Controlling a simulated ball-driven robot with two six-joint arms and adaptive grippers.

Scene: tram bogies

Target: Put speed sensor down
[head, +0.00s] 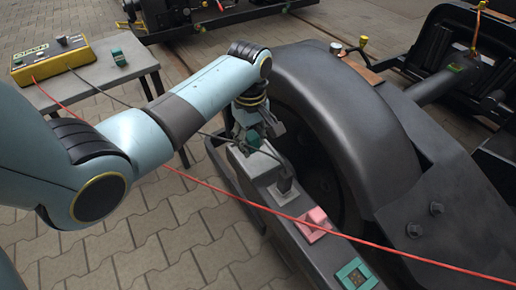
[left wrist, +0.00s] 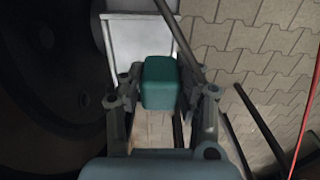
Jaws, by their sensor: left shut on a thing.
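My left gripper (head: 262,130) is shut on a teal block, the speed sensor (head: 253,140), at the near left side of the big dark wheel cover. In the left wrist view the block (left wrist: 160,82) sits between the two fingers (left wrist: 160,95), with a pale grey surface (left wrist: 140,40) beyond it. In the head view the block is partly hidden by the gripper, close to the left end of the dark bogie beam (head: 262,168). I cannot tell whether it touches the beam. My right gripper is not in view.
A side table (head: 95,82) holds a yellow box (head: 52,60) and another teal block (head: 119,57). Paved floor is open front left.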

